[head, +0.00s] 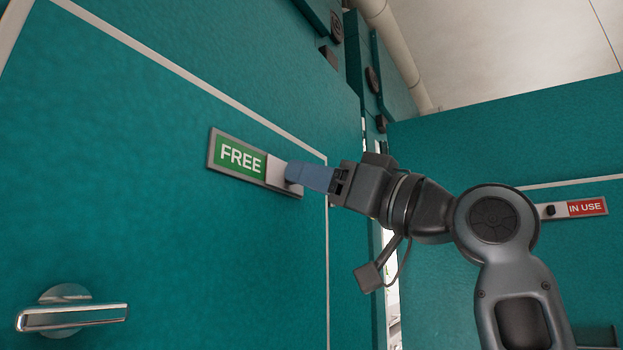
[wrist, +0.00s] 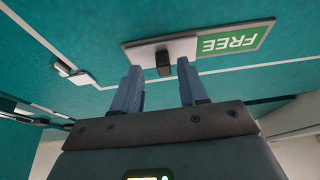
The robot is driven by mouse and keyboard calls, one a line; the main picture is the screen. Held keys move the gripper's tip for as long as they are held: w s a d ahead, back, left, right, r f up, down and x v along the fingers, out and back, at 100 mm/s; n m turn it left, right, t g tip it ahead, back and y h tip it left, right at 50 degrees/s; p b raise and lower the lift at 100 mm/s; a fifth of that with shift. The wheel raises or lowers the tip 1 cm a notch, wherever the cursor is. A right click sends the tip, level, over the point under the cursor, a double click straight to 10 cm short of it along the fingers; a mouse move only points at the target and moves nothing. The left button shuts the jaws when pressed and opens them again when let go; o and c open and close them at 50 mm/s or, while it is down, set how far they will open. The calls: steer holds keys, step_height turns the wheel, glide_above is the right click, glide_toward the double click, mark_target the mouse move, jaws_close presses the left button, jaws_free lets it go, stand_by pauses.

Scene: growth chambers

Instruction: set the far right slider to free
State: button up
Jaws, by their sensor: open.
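A slider sign (head: 240,160) on the left teal door shows a green FREE panel, with its pale sliding plate (head: 278,172) at the right end. My gripper (head: 292,174) is at this plate. In the wrist view the same sign appears upside down, and the plate's dark knob (wrist: 163,62) lies between my two open fingers (wrist: 158,66). Whether a finger touches the knob cannot be told.
A metal door handle (head: 72,317) sticks out at the lower left. More teal units (head: 372,80) with dark round fittings stand behind my arm. A pale pipe (head: 397,50) runs along the ceiling. The door face around the FREE sign is clear.

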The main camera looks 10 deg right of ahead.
steer(key=b+v, duration=0.1)
steer(key=v, duration=0.6)
steer(key=shift+b, duration=0.35)
steer(key=shift+f, duration=0.1)
steer(key=w+d+f+m+t+h, duration=0.2)
steer(key=f+m+h, duration=0.15)
steer(key=f, duration=0.65)
steer(key=w+d+f+m+t+h, duration=0.2)
steer(key=f+m+t+h, duration=0.15)
steer(key=f, duration=0.65)
steer(key=s+d+f+m+h, duration=0.2)
steer(key=s+f+m+h, duration=0.15)
steer(key=f, duration=0.65)
steer(key=s+d+f+m+h, duration=0.2)
steer(key=s+f+h, duration=0.15)
steer(key=f, duration=0.75)
steer(key=s+d+f+g+h, duration=0.2)
steer(key=s+d+f+h, duration=0.1)
steer(key=s+f, duration=1.1)
steer(key=s+n+g, duration=0.2)
steer(key=s, duration=2)
steer(key=shift+d+r+h, duration=0.3)
steer(key=shift+r, duration=0.05)
